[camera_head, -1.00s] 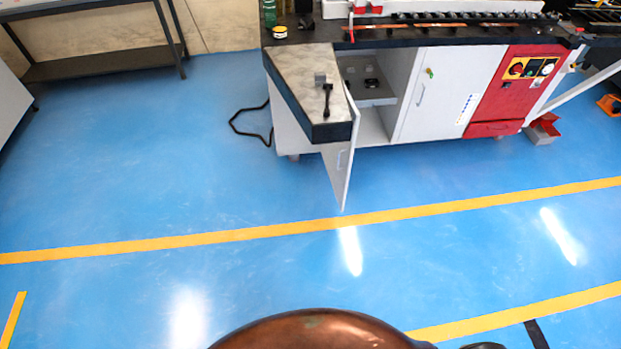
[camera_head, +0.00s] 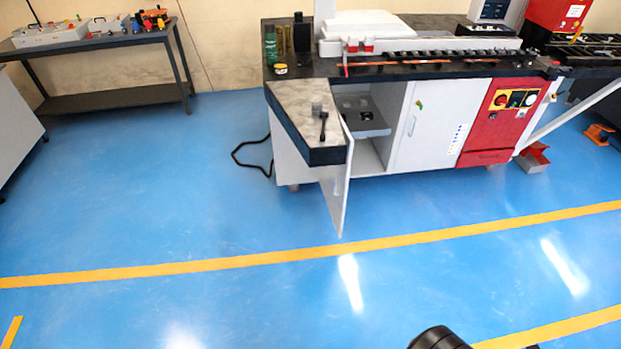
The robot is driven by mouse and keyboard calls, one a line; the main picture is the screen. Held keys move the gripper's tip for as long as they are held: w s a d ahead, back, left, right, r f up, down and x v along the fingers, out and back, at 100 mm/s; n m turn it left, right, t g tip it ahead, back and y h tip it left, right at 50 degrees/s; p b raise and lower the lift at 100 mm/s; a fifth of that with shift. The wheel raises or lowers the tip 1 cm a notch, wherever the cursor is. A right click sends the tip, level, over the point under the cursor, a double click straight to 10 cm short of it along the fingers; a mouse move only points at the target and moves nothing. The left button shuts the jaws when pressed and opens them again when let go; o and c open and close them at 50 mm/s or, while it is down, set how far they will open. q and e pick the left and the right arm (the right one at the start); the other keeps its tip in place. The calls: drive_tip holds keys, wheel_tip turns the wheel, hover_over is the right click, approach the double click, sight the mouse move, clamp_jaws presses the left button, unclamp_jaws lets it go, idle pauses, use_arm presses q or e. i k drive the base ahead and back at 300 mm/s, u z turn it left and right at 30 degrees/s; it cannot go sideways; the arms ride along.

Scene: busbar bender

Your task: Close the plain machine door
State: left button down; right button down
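The plain white machine door (camera_head: 337,190) stands open at the left end of the busbar bender, swung out toward me and seen nearly edge-on. The cabinet opening (camera_head: 367,125) behind it shows a grey shelf inside. A second white door (camera_head: 430,125), with a handle and small stickers, is flush with the cabinet front to its right. At the bottom edge a dark rounded part (camera_head: 440,338) shows, likely of my own arm. Neither gripper can be made out in the view.
A grey corner worktop (camera_head: 308,108) with a small tool juts out above the open door. A dark bench (camera_head: 110,97) stands at the back left. The blue floor in front is clear.

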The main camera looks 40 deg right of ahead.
sight(332, 180)
drive_tip(key=u, duration=0.3)
drive_tip(key=i, duration=0.85)
drive_tip(key=z, duration=0.65)
drive_tip(key=i, duration=0.7)
drive_tip(key=z, duration=0.8)
